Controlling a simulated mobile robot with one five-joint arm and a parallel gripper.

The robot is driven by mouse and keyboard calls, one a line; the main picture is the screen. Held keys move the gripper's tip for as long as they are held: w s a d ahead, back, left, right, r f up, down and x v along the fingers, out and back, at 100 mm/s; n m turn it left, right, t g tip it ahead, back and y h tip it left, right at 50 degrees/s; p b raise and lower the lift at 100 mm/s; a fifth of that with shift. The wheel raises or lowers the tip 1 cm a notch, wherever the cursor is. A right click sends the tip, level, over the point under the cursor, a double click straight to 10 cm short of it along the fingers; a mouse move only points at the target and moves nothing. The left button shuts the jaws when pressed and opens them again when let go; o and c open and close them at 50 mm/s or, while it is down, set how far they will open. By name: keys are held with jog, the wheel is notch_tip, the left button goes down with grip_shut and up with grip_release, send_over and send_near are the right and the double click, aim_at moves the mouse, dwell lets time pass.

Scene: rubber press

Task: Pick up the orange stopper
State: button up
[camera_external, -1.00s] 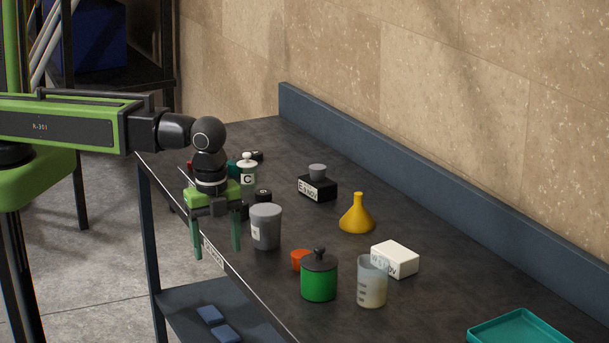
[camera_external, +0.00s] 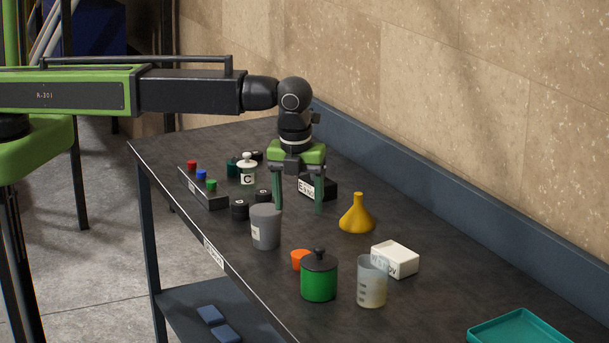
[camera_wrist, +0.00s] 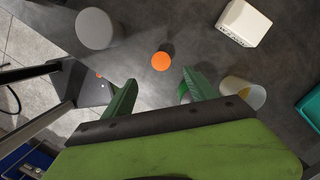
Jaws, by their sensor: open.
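The orange stopper (camera_external: 299,259) sits on the dark bench, partly hidden behind the green lidded jar (camera_external: 319,281). In the wrist view the orange stopper (camera_wrist: 161,61) shows as a round orange disc, beyond the fingertips and roughly centred between them. My gripper (camera_external: 299,211) is open and empty, fingers pointing down, above the bench. In the external view it is above the stopper in the picture, in front of the black labelled block (camera_external: 329,187). Its two green fingers (camera_wrist: 160,80) stand apart in the wrist view.
A yellow funnel (camera_external: 357,217), a white box (camera_external: 396,260) and a clear beaker (camera_external: 371,285) stand to the right. A teal tray (camera_external: 515,328) lies at the lower right. Small black weights (camera_external: 240,210) stand farther back.

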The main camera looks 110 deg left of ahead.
jog(key=b, duration=0.7)
send_near(301, 253)
jog(key=f, duration=0.2)
jog(key=a+f, duration=0.1)
jog(key=f, duration=0.2)
jog(key=shift+s, duration=0.1)
notch_tip(301, 253, down, 5)
jog(key=b, duration=0.5)
jog(key=shift+a+f+b, duration=0.2)
jog(key=shift+f+b, duration=0.05)
jog(key=shift+b, duration=0.05)
jog(key=shift+r, duration=0.2)
jog(key=shift+c, duration=0.5)
